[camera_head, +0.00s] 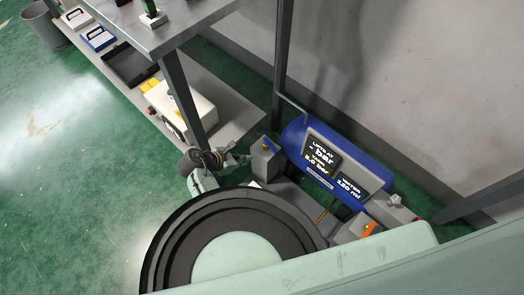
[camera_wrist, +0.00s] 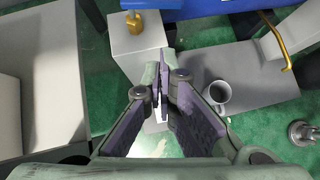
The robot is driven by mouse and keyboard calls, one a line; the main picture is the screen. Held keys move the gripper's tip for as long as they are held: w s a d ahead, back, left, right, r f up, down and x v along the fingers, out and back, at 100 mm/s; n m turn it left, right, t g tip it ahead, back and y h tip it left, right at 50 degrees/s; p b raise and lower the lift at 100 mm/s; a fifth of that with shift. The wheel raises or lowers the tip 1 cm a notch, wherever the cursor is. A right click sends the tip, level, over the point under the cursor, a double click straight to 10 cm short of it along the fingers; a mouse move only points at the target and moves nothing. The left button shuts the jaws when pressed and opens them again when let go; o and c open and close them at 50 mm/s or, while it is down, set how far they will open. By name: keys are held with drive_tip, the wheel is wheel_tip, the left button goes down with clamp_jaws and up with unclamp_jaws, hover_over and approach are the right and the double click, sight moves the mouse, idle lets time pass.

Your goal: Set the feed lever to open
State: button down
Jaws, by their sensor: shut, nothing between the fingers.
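No part is clearly labelled as the feed lever. In the wrist view, a bent brass-coloured bar (camera_wrist: 278,42) stands at the upper right beside a pale grey housing, and a short brass fitting (camera_wrist: 135,22) sits on a grey box (camera_wrist: 135,50). In the head view, an orange handle-like part (camera_head: 369,230) is on the grey block at the lower right. I cannot tell which is the lever or its setting. My gripper (camera_wrist: 160,78) is shut and empty, in front of and above the grey box, left of the bent bar. It also shows small in the head view (camera_head: 240,159).
A blue tank (camera_head: 295,137) with displays reading 2.0 bar and 120 ml stands behind the grey box. A white mug (camera_wrist: 217,94) is right of my gripper. A shelf rack (camera_head: 174,75) with a post stands close on the left. Green floor lies open further left.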

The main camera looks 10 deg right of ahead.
sight(270, 147)
drive_tip(key=w+d+f, duration=0.3)
drive_tip(key=d+f, duration=0.1)
drive_tip(key=d, duration=0.3)
drive_tip(key=shift+d+p, duration=0.3)
drive_tip(key=shift+p, duration=0.1)
drive_tip(key=shift+w+f, duration=0.1)
